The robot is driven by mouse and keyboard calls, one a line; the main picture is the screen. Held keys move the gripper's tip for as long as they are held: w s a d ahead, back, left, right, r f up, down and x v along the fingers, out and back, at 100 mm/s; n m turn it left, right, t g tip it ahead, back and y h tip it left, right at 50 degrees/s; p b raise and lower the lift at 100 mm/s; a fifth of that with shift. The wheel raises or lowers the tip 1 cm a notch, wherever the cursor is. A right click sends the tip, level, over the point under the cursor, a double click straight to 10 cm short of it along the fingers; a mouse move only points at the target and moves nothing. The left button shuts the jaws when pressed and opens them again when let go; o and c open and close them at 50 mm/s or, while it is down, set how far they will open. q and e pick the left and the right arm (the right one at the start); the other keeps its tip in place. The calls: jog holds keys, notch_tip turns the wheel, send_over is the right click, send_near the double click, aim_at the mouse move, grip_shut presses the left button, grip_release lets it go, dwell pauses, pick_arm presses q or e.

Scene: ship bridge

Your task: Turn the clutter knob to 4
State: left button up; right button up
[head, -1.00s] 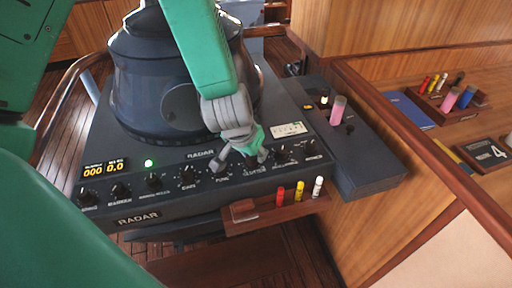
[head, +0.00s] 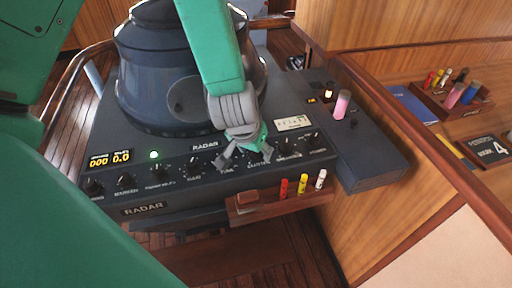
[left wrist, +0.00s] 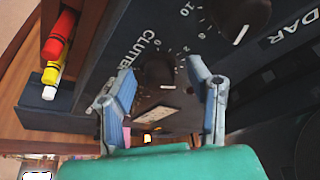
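The radar console (head: 215,182) carries a row of dark knobs along its front. The clutter knob is mostly hidden behind my gripper in the head view. In the left wrist view the dark round clutter knob (left wrist: 159,72) sits beside the CLUTTER lettering (left wrist: 140,42), with a small dial scale around it. My left gripper (head: 246,158) reaches down to the panel from above. Its fingers in the left wrist view (left wrist: 160,82) are apart, one on each side of the knob. I cannot tell whether they touch it. The knob's setting is not clearly readable. My right gripper is not in view.
Another knob with a white pointer (left wrist: 240,28) is close by. Red, yellow and white markers (head: 303,184) stand in a wooden rack below the panel. A plaque with a 4 (head: 490,149) lies on the right desk.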

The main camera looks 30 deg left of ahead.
pick_arm(q)
jog(key=shift+w, duration=0.1)
jog(key=shift+r, duration=0.2)
jog(key=v, duration=1.1)
jog(key=shift+s+r, duration=0.2)
jog(key=shift+s, duration=0.05)
